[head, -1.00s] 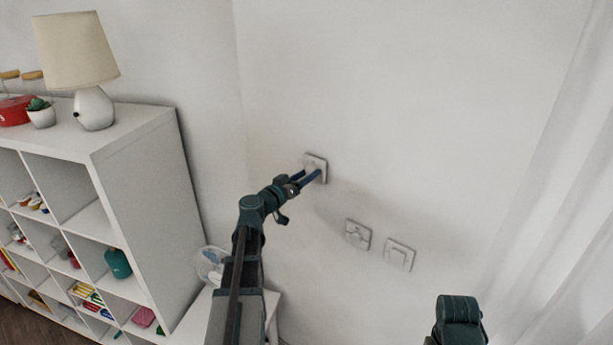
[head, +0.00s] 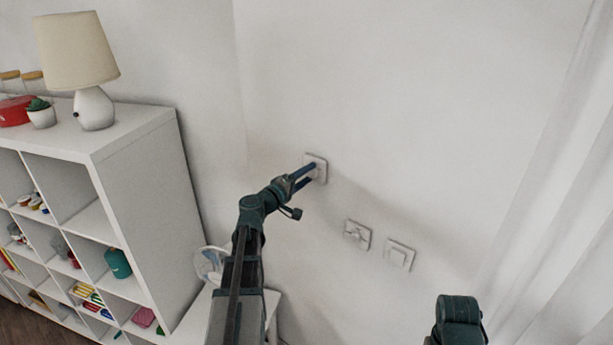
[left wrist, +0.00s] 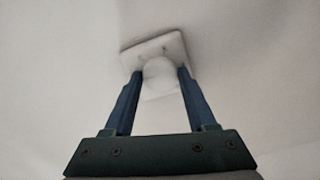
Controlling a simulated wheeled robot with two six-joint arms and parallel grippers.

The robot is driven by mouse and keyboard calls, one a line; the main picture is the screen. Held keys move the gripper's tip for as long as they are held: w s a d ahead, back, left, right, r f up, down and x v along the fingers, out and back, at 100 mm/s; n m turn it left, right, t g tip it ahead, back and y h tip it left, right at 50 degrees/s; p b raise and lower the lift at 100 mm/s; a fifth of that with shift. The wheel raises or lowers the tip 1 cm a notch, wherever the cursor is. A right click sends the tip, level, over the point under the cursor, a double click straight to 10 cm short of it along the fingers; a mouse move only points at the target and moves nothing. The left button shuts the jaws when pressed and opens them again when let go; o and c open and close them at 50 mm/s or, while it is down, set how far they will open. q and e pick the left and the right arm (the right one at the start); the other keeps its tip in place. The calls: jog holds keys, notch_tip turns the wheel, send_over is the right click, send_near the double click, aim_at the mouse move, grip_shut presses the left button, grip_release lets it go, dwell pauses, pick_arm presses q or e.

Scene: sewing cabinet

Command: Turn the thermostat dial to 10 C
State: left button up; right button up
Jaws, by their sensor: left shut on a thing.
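The thermostat (head: 317,160) is a small white square plate on the wall, near the middle of the head view. In the left wrist view its plate (left wrist: 155,47) looks tilted, and its round white dial (left wrist: 159,72) sits between the finger tips. My left gripper (head: 309,176) is at the thermostat, its two blue fingers shut on the dial; they also show in the left wrist view (left wrist: 160,80). The dial's markings cannot be read. Of my right arm only a dark link shows at the lower right; its gripper is out of view.
Two other white wall plates, one (head: 357,234) and another (head: 399,254), are below right of the thermostat. A white cube shelf (head: 150,200) with a lamp (head: 80,70) stands at left. A small fan (head: 210,262) sits low behind my arm. A curtain (head: 560,200) hangs at right.

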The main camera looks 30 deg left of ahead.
pick_arm(q)
jog(key=shift+n, duration=1.6)
jog(key=o, duration=1.4)
jog(key=shift+s, duration=0.15)
jog(key=s, duration=0.4)
jog(key=s+a, duration=0.1)
jog(key=s, duration=0.4)
jog(key=s+a, duration=0.1)
jog(key=s, duration=0.3)
jog(key=shift+s, duration=0.2)
